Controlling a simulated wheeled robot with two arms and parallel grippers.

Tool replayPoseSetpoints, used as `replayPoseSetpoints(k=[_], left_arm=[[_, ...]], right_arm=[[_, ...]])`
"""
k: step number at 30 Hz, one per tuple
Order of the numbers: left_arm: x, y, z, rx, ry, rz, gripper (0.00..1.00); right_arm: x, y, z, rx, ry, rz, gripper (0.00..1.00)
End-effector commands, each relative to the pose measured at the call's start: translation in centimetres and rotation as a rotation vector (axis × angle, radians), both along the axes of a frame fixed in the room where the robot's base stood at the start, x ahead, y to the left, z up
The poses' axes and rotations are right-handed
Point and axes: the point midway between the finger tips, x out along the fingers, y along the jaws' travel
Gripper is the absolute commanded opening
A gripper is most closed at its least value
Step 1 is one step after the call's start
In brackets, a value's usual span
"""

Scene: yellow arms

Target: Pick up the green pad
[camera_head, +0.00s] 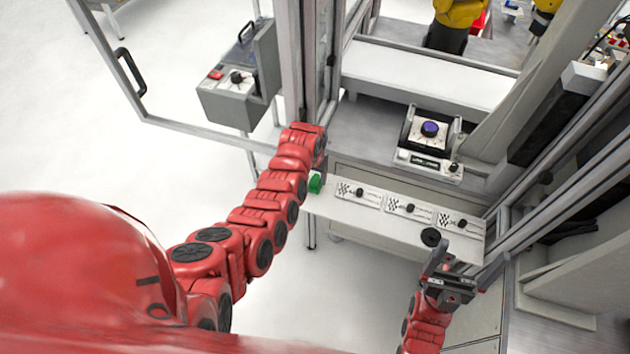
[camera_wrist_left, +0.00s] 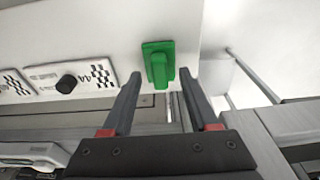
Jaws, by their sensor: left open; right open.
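The green pad (camera_head: 316,183) is at the left end of the white shelf in the head view. In the left wrist view the green pad (camera_wrist_left: 158,57) is a flat green plate with a raised grip, on a white surface. My left gripper (camera_wrist_left: 161,71) is open and empty there, its two fingers pointing toward the pad, with the pad between their lines. I cannot tell the remaining distance. In the head view the left gripper's fingers are hidden at the end of the red arm. My right gripper (camera_head: 466,258) is open near the shelf's right front edge.
The shelf (camera_head: 375,225) carries several label plates with black knobs (camera_head: 410,208) and a black disc (camera_head: 430,237) near my right gripper. A device with a purple button (camera_head: 430,129) stands behind. A metal post (camera_head: 298,60) rises beside my left arm.

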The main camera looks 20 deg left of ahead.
Motion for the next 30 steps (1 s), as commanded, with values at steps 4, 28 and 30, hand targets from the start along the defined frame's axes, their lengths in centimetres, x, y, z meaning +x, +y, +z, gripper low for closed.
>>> replayPoseSetpoints(k=[4,28,30], left_arm=[[0.04,-0.01,-0.51,-0.001,0.0,-0.001,0.6],[0.04,0.0,-0.65,-0.001,0.0,0.0,0.0],[0.03,0.0,-0.65,-0.001,0.0,0.0,0.0]], right_arm=[[0.0,0.0,0.26,0.0,0.0,0.0,1.0],[0.0,0.0,0.25,0.0,0.0,0.0,1.0],[0.0,0.0,0.25,0.0,0.0,0.0,1.0]])
